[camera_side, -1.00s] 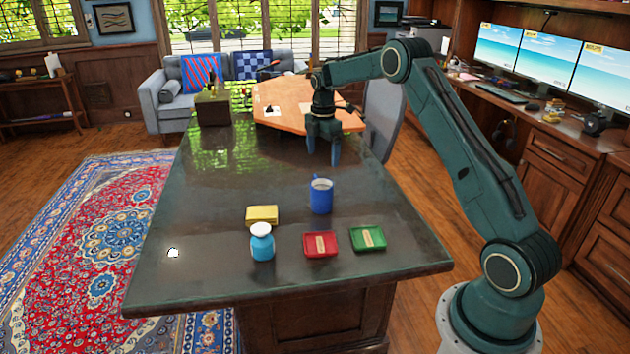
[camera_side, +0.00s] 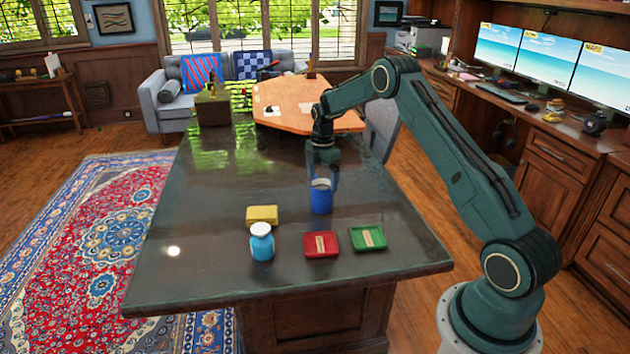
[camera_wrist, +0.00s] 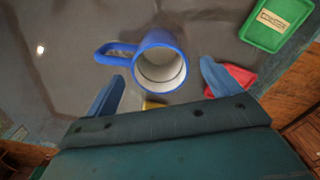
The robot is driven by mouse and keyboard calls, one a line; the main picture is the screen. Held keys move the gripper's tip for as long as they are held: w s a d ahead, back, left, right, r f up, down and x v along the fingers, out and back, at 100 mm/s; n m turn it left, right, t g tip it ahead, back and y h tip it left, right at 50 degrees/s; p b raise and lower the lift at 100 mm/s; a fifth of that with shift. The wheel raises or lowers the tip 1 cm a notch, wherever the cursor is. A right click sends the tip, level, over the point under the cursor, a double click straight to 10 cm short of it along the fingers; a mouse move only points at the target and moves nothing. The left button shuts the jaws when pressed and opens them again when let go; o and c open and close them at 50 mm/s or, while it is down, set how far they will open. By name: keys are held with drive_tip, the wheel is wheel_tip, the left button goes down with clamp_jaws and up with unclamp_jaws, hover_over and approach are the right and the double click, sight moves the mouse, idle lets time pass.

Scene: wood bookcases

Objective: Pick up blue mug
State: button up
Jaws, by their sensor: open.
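The blue mug (camera_side: 321,198) stands upright on the dark tabletop. My gripper (camera_side: 322,180) is over it, with the fingers pointing down and reaching about the mug's rim. In the wrist view the blue mug (camera_wrist: 160,62) shows its pale inside, with the handle toward the left. My gripper (camera_wrist: 160,88) is open there, one finger to the lower left of the mug and one to the lower right. No contact with the mug is clear.
An orange board (camera_side: 300,103) lies at the back. The table's left part is clear.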

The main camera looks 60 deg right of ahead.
drive_tip(key=shift+f, duration=2.6)
drive_tip(key=c, duration=1.2)
drive_tip(key=shift+d+r, duration=0.1)
drive_tip(key=shift+r, duration=0.1)
wheel_tip(320, 180, up, 20)
drive_tip(key=shift+f, duration=0.1)
